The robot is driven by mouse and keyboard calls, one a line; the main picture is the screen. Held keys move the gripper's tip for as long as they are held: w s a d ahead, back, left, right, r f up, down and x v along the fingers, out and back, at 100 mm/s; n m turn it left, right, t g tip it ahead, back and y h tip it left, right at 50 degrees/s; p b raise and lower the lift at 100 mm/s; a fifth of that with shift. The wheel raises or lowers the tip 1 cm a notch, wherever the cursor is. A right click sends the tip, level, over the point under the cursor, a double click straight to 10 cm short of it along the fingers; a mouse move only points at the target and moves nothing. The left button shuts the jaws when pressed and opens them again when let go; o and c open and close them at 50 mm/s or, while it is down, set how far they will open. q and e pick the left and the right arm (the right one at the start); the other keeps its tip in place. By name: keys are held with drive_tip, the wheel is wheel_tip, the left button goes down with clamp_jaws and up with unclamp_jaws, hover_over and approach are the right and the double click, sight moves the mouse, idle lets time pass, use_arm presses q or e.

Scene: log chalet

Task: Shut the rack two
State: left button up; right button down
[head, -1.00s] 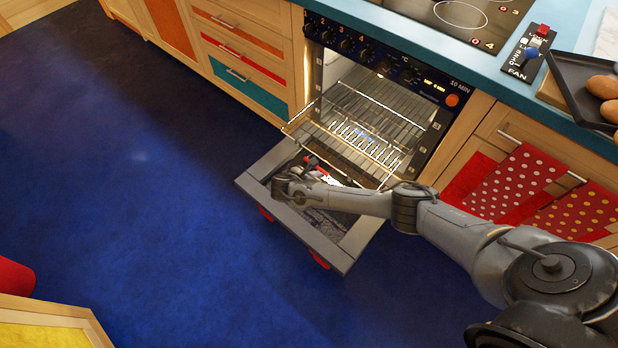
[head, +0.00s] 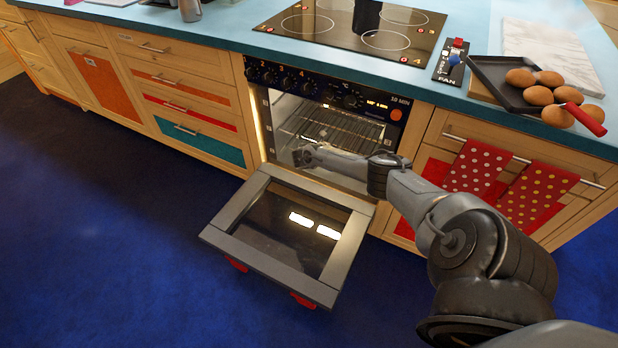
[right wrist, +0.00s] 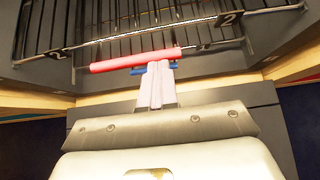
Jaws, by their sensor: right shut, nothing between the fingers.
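Rack two is a wire oven rack. In the right wrist view its front rail (right wrist: 150,35) carries number 2 tags at its ends. In the head view a wire rack (head: 330,125) sits inside the open oven (head: 275,120), its lower part hidden behind my right arm. My right gripper (right wrist: 157,68) is shut and empty, its tips at a red bar (right wrist: 135,61) in front of the rack rail. I cannot tell whether they touch it. In the head view the right wrist (head: 310,156) is at the oven mouth. My left gripper is in no view.
The oven door (head: 220,242) hangs open below my right arm. Drawers (head: 200,130) stand left of the oven, and dotted towels (head: 478,165) hang to its right. A tray (head: 490,85) with several brown egg-like items is on the worktop. The blue floor (head: 110,220) is clear.

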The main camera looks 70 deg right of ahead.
drive_tip(key=d, duration=0.1)
drive_tip(key=d+b, duration=0.2)
drive_tip(key=d, duration=0.1)
drive_tip(key=shift+s+f, duration=0.25)
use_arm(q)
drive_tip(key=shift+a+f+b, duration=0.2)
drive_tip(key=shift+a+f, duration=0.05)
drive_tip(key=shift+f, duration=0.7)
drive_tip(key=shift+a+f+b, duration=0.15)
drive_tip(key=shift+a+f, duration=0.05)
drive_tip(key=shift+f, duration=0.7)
use_arm(e)
drive_tip(key=shift+s+a+f, duration=0.1)
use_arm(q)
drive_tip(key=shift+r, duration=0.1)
